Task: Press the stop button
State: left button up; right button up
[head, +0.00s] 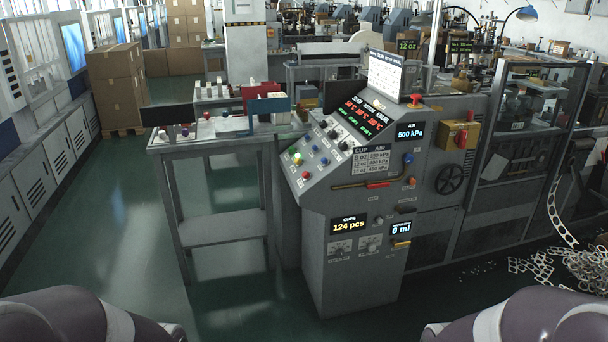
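A grey control console (352,265) stands in the middle of the head view, with a sloped panel of small knobs and buttons. A red knob (416,97) sits on top at the right. A yellow box with a red part (459,136) is farther right. Neither of my grippers is in view; only parts of my arms show at the bottom corners.
A grey table (215,142) with small parts stands left of the console. A glass-fronted machine (530,110) adjoins on the right, with scrap strips (580,265) on the floor. Stacked boxes (118,85) stand at the back left. Green floor (110,240) is clear at left.

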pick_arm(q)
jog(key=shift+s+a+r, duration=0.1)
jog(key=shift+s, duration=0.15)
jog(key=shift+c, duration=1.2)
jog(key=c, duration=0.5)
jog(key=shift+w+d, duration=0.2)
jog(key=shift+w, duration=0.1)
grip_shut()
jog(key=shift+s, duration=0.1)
